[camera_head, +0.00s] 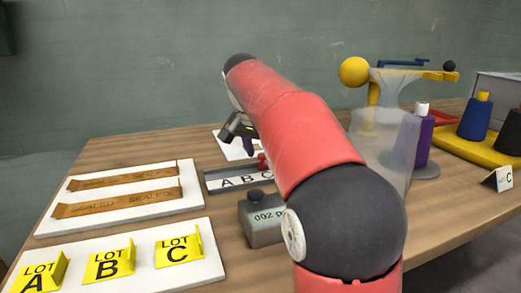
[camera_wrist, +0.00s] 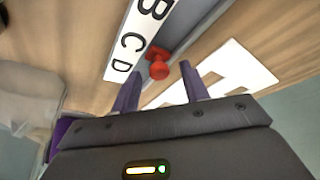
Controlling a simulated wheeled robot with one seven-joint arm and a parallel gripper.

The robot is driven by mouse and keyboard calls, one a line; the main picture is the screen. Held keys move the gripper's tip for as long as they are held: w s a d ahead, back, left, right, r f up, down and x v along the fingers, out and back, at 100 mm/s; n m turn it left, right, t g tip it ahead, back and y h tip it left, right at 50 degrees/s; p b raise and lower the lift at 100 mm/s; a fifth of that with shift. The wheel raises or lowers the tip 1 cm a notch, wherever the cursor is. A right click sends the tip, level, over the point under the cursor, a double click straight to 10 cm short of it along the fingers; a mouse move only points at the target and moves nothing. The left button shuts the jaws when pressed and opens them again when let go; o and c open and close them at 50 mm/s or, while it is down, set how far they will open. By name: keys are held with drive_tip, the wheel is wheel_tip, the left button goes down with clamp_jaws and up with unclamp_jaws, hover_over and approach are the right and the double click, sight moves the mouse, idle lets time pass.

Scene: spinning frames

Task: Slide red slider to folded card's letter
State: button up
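The folded card (camera_head: 499,180) stands at the right edge of the table and shows the letter C. The letter strip (camera_head: 215,184) lies mid-table; A, B and C show in the head view, and B, C and D in the wrist view (camera_wrist: 128,55). The red slider (camera_head: 263,160) sits on the track along the strip, appearing about beside C; it also shows in the wrist view (camera_wrist: 158,68). My gripper (camera_head: 237,132) is above the strip. In the wrist view its fingers (camera_wrist: 158,88) are apart and empty, with the slider just beyond their tips.
A grey block (camera_head: 262,222) with a dark knob stands in front of the strip. White boards with sealed strips (camera_head: 120,205) and yellow lot tents (camera_head: 110,263) fill the left. A yellow-topped stand (camera_head: 355,72), purple bottle (camera_head: 424,140) and spools (camera_head: 476,118) stand right.

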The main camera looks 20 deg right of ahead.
sight(256, 174)
drive_tip(key=p+v, duration=0.1)
drive_tip(key=v, duration=0.6)
drive_tip(key=shift+r, duration=0.35)
drive_tip(key=shift+s+a, duration=0.1)
drive_tip(key=shift+s, duration=0.05)
